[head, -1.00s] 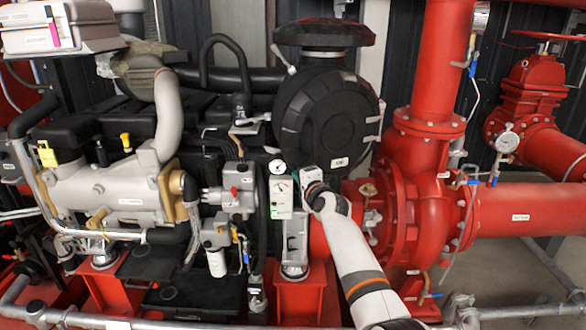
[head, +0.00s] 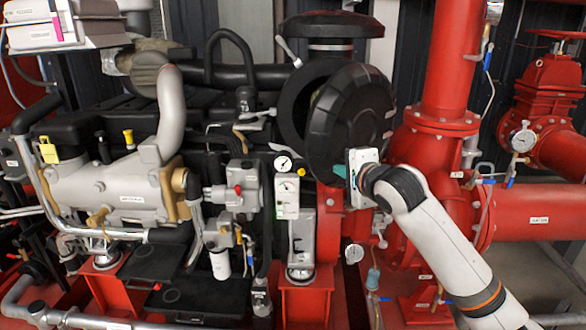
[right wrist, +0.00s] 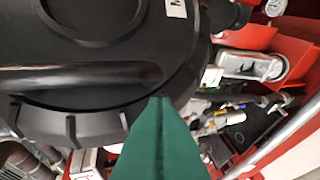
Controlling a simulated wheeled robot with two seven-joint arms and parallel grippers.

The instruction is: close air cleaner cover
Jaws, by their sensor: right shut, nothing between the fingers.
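The black round air cleaner cover (head: 355,115) stands partly open in the head view, swung out to the right of its housing. The dark ring-shaped rim of the housing (head: 291,105) shows to its left. My right gripper (head: 340,172) is at the cover's lower edge, its teal fingers shut and empty. In the right wrist view the green fingers (right wrist: 161,102) lie over the ribbed rim of the black cover (right wrist: 90,115), with a white label above. I cannot tell whether they touch it. My left gripper is not in view.
A small white gauge box (head: 286,198) stands left of my right gripper. The red pump casing (head: 440,165) and pipes are close on the right. A grey engine manifold (head: 125,190) is at left. A silver rail (head: 60,318) runs along the front.

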